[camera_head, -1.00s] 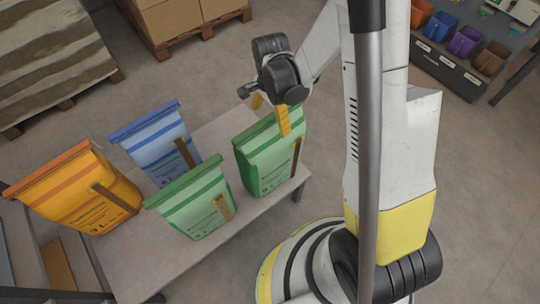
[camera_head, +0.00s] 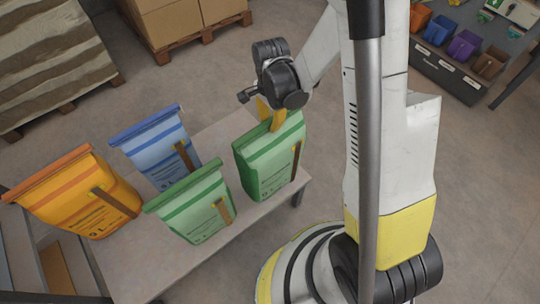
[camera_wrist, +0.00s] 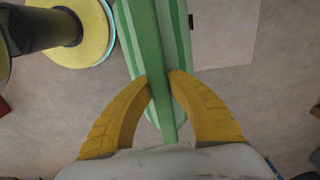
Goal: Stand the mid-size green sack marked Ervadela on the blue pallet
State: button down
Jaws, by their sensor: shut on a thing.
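A green sack (camera_head: 268,162) stands upright at the right end of the table, with a darker green rolled top. My gripper (camera_head: 272,118) comes from above and its yellow fingers are shut on that top. In the wrist view the fingers (camera_wrist: 160,80) pinch the sack's top fold (camera_wrist: 150,50) from both sides. A second, lighter green sack (camera_head: 195,208) stands at the table's front, to the left. The print on both green sacks is too small to read for a name. I cannot make out a blue pallet in these views.
A blue sack (camera_head: 152,145) and an orange sack (camera_head: 75,198) stand on the same table (camera_head: 235,228), left of the held sack. Wooden pallets with boxes (camera_head: 170,22) and stacked sacks (camera_head: 50,60) lie behind. A shelf of coloured bins (camera_head: 455,45) is at upper right. Open floor lies between.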

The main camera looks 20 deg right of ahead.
jog(key=shift+r, duration=0.15)
dwell(0.3)
jog(key=shift+r+p, duration=2)
jog(key=shift+r, duration=0.65)
